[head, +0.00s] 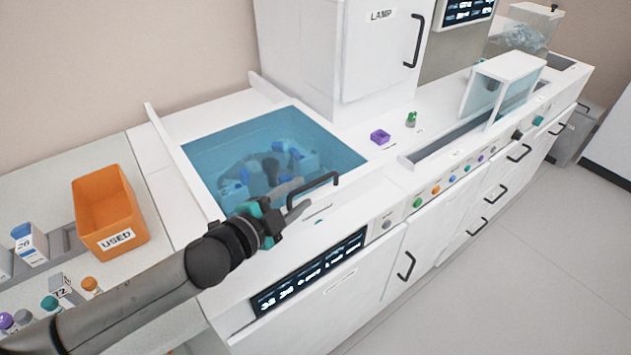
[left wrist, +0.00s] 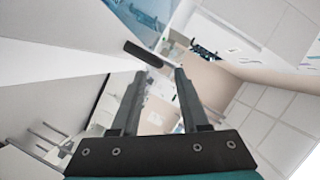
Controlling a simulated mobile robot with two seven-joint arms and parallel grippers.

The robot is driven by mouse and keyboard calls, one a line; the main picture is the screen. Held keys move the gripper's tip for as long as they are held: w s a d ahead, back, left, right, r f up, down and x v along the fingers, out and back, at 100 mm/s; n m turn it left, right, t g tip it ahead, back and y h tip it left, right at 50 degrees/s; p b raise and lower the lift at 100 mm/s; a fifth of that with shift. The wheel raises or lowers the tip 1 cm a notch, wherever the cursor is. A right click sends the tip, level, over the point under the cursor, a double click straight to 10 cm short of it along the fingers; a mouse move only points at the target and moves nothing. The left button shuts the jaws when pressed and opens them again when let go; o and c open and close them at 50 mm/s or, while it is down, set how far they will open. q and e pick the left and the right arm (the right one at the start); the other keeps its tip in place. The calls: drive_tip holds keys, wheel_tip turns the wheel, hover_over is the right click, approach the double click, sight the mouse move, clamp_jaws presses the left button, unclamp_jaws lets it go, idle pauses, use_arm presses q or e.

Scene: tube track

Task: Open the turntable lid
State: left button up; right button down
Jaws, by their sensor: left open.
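The turntable lid (head: 335,152) is a clear blue panel set in the white bench. It lies flat and shut over the turntable, whose blue and grey parts show through it. Its black bar handle (head: 322,179) stands at the front edge. My left gripper (head: 304,195) is open and empty, with its fingertips close to the left end of the handle. In the left wrist view a black bar that looks like the handle (left wrist: 143,54) is just beyond the open fingertips (left wrist: 160,73). I cannot tell whether they touch. My right gripper is not in view.
An orange bin marked USED (head: 108,210) and capped bottles stand at the left. A tall white LAMP cabinet (head: 375,60) rises behind the lid. A display panel (head: 310,272) is on the bench front below my gripper.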

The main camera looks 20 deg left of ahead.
sight(311, 186)
use_arm(q)
drive_tip(key=shift+x, duration=3.25)
clamp_jaws()
